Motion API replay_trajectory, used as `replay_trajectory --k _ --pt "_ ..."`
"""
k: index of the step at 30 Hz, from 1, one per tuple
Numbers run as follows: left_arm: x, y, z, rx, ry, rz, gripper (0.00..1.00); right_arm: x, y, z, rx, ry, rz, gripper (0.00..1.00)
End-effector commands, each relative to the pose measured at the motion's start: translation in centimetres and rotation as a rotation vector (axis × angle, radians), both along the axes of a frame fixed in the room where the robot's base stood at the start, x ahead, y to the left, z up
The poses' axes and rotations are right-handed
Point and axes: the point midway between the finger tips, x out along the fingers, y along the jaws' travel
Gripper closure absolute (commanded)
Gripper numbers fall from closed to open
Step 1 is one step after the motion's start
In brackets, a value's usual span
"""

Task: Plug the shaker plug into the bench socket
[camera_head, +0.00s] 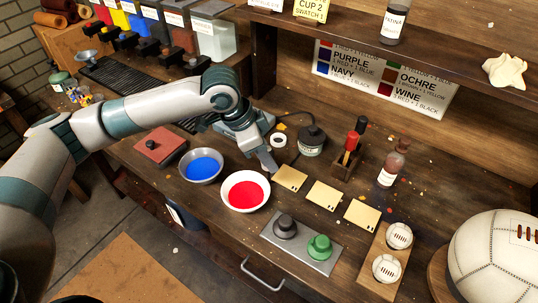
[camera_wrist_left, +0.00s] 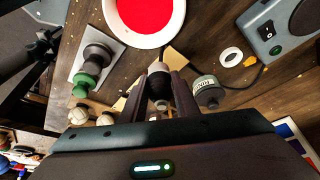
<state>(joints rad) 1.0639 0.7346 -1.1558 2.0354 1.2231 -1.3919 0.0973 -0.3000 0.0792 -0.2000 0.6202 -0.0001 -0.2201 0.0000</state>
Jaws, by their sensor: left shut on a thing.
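My left gripper (camera_head: 268,160) is low over the bench, just behind the white bowl of red and the nearest cream card. In the left wrist view its fingers (camera_wrist_left: 160,88) are shut on a small dark thing with a pale end (camera_wrist_left: 158,69), which looks like the shaker plug; the fingers hide part of it. The grey shaker box (camera_wrist_left: 281,27), with a black switch and a green button, stands to the right in that view. A black cable (camera_wrist_left: 257,78) runs from near it towards a dark labelled jar (camera_wrist_left: 207,92). I cannot make out the bench socket. My right gripper is not in view.
The white bowl of red (camera_head: 246,203) and a bowl of blue (camera_head: 201,180) stand close by. Several cream cards (camera_head: 325,195), a bottle rack (camera_head: 347,164), a brown bottle (camera_head: 394,163) and a grey plate with two knobs (camera_head: 270,231) lie rightward. A shelf overhangs the back.

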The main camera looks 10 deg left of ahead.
Motion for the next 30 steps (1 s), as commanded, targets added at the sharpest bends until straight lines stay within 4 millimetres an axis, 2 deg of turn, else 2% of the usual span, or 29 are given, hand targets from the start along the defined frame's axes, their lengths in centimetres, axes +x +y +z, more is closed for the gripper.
replay_trajectory --k 8,21,25,30 --pt "-0.5 1.8 0.9 -0.001 -0.002 0.263 0.92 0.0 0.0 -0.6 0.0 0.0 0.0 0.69" --pt "-1.1 6.3 3.9 -0.001 -0.003 0.924 0.92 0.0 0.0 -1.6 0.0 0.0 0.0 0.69" --pt "-1.2 7.1 4.4 0.0 -0.002 1.037 0.92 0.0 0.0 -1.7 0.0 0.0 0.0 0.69" --pt "-1.3 7.5 4.7 0.0 -0.001 1.093 0.92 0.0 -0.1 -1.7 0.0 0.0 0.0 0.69"
